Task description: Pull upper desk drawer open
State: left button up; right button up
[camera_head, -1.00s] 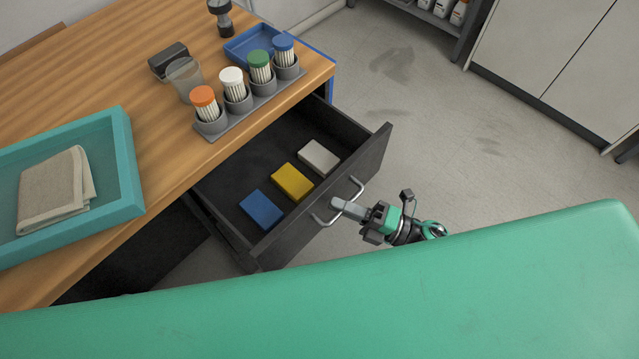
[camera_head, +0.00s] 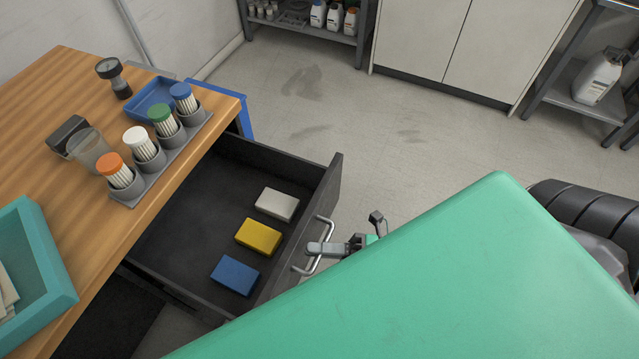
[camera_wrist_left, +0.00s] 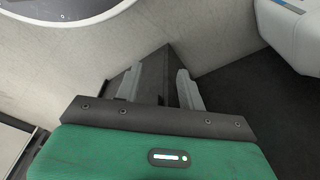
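The upper desk drawer (camera_head: 190,215) is dark grey and stands well out from the wooden desk. Its front panel (camera_head: 328,190) carries a silver bar handle (camera_head: 324,229). My right gripper (camera_head: 316,248) is at the middle of the handle, its fingers closed around the bar. Part of my right arm is hidden behind my green body. Inside the drawer lie a white block (camera_head: 277,204), a yellow block (camera_head: 259,237) and a blue block (camera_head: 235,275). My left gripper (camera_wrist_left: 160,88) shows in the left wrist view with its fingers apart and nothing between them.
On the desk (camera_head: 60,150) stand a rack of capped tube holders (camera_head: 165,165), a clear cup (camera_head: 90,150), a blue tray (camera_head: 150,98) and a teal tray (camera_head: 40,265). Open floor (camera_head: 370,130) lies beyond the drawer front. Cabinets (camera_head: 460,45) stand at the back.

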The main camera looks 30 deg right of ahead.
pick_arm(q)
jog(key=shift+w, duration=0.1)
pick_arm(e)
jog(key=shift+o, duration=0.6)
jog(key=shift+s+d+f, duration=0.1)
jog(key=shift+s+d, duration=0.05)
jog(key=shift+d, duration=0.1)
pick_arm(q)
jog(key=r, duration=0.1)
jog(key=r+b, duration=0.1)
jog(key=r, duration=0.2)
jog(key=shift+w+d+r, duration=0.2)
jog(key=shift+w, duration=0.2)
pick_arm(e)
jog(key=v, duration=1.3)
jog(key=shift+d, duration=0.15)
